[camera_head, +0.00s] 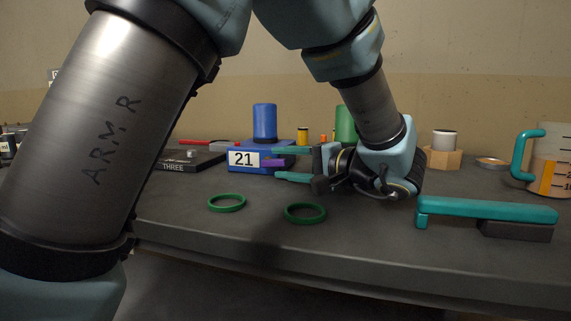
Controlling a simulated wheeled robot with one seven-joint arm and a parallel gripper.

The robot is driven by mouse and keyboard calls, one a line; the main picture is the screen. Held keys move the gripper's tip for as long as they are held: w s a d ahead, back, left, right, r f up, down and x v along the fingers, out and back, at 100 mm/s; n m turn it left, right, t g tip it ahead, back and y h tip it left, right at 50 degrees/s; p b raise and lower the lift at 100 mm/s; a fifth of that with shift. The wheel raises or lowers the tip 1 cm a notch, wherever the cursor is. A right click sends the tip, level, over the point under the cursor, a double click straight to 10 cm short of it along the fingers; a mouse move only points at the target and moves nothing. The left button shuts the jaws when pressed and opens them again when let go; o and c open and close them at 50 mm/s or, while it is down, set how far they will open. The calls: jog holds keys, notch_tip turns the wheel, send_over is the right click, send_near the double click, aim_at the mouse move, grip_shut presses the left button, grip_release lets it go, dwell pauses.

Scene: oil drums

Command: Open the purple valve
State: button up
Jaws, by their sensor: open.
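A blue box (283,146) labelled 21 stands on the dark table, with a blue cylinder (264,121) on top. A small part of the purple valve (270,163) shows at the front of this box, just right of the label. My gripper (280,164) comes in from the right with its teal fingers apart, one above and one below the purple part. The valve appears to lie between or just behind the fingertips; I cannot tell whether they touch it. Much of the box's right side is hidden by my gripper.
Two green rings (227,203) lie on the table in front. A teal-handled tool (487,209) lies at the right, with a measuring jug (548,160) behind it. A black box (187,160) marked THREE is left of the blue box. A green cylinder (345,125) stands behind my arm.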

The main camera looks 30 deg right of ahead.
aim_at(268, 158)
notch_tip(268, 158, up, 10)
jog(key=shift+p, duration=0.4)
jog(key=shift+w+a+r+p, duration=0.15)
jog(key=shift+w+r+p, duration=0.05)
jog(key=shift+p, duration=0.4)
jog(key=s+a+r+n+g+h+p, duration=0.3)
jog(key=g+h+p, duration=0.65)
jog(key=p, duration=1.55)
jog(key=shift+n+g+y, duration=0.3)
jog(key=shift+g+y, duration=0.25)
jog(key=shift+y, duration=0.1)
jog(key=x, duration=1)
jog(key=shift+w+a+f, duration=0.15)
jog(key=shift+w+a, duration=0.15)
jog(key=shift+w, duration=0.2)
